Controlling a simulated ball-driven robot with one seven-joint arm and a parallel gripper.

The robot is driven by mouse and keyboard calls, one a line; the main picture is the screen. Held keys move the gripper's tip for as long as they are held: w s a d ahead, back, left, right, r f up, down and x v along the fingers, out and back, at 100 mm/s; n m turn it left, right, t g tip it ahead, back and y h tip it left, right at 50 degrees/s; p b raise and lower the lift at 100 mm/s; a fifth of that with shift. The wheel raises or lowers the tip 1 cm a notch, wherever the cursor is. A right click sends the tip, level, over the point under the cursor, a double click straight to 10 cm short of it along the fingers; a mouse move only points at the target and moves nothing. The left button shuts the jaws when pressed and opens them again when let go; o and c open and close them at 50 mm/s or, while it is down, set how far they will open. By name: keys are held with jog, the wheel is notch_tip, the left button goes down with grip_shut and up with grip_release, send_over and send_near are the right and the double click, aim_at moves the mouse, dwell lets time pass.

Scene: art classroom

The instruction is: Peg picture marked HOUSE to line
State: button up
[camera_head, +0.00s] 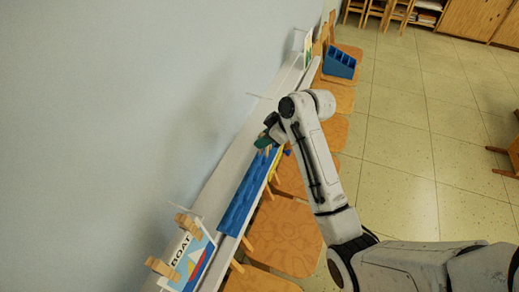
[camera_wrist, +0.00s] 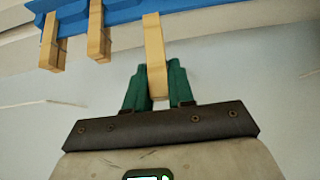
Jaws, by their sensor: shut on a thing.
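My gripper (camera_head: 266,139) is over the ledge beside the wall, at the far end of a blue strip (camera_head: 244,198). In the wrist view its green fingers (camera_wrist: 157,86) are shut on a wooden peg (camera_wrist: 154,50). The peg's far end meets the edge of the blue strip (camera_wrist: 125,14); I cannot tell whether it is clipped there. Two other pegs (camera_wrist: 98,30) hang on the strip to the left. No HOUSE lettering is readable.
A pale ledge (camera_head: 212,189) runs along the wall. Wooden chairs (camera_head: 285,236) stand in a row beside it. A blue divided box (camera_head: 340,62) and a partly hidden picture (camera_head: 308,49) are at the far end. The tiled floor (camera_head: 420,150) at right is largely clear.

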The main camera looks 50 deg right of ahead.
jog(key=shift+s+d+r+p, duration=0.1)
jog(key=shift+s+d+p, duration=0.1)
jog(key=shift+s, duration=0.35)
jog(key=shift+s+d+r+p, duration=0.15)
jog(key=shift+s+d+p, duration=0.05)
jog(key=shift+s, duration=0.35)
jog(key=shift+s+d+r+p, duration=0.1)
jog(key=shift+s+d+p, duration=0.1)
jog(key=shift+s, duration=0.35)
dwell(0.3)
